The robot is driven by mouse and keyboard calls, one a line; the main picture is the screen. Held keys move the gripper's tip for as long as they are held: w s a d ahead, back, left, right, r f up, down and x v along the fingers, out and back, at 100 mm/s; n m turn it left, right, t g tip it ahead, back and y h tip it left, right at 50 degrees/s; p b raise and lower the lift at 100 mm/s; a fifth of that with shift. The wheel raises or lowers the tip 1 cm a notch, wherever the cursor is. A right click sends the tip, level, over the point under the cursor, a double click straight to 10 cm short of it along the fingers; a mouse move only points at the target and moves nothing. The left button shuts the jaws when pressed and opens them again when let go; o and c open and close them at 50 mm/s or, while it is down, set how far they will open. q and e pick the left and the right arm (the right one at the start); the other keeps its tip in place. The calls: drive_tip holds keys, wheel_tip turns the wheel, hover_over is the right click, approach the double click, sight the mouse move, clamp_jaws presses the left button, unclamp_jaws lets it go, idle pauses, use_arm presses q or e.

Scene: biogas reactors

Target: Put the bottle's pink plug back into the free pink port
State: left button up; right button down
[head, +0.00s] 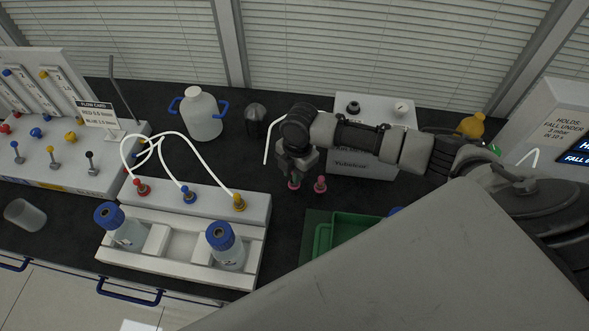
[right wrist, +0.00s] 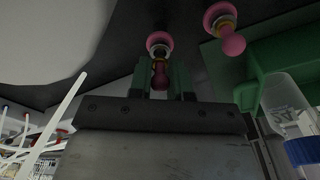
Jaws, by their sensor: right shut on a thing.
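My right gripper (right wrist: 160,88) is shut on a pink plug (right wrist: 160,78) with a round end. In the right wrist view the plug lines up with a pink ring (right wrist: 158,41), which looks like a port; I cannot tell whether the plug is seated in it. In the head view the right gripper (head: 297,172) points down in front of the white box (head: 370,165), with pink (head: 293,185) at its tips. A second pink plug (head: 320,184) stands just to its right, and shows in the right wrist view (right wrist: 233,44) by another pink ring. My left gripper is not in view.
A green tray (head: 345,228) lies in front of the gripper. At the left, a white rack (head: 180,265) holds two blue-capped bottles (head: 228,250), with red, blue and yellow plugs behind. A white jug (head: 200,112) stands farther back. My right arm hides the right side.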

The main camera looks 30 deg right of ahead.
drive_tip(key=shift+f, duration=0.75)
idle(0.6)
idle(0.3)
drive_tip(key=c, duration=1)
unclamp_jaws()
drive_tip(key=r, duration=0.3)
drive_tip(key=r+b, duration=0.1)
drive_tip(key=r, duration=0.3)
drive_tip(key=d+r+b, duration=0.1)
drive_tip(key=r, duration=0.2)
drive_tip(key=shift+w+d+r, duration=0.1)
drive_tip(key=shift+w+r, duration=0.15)
drive_tip(key=shift+r, duration=0.15)
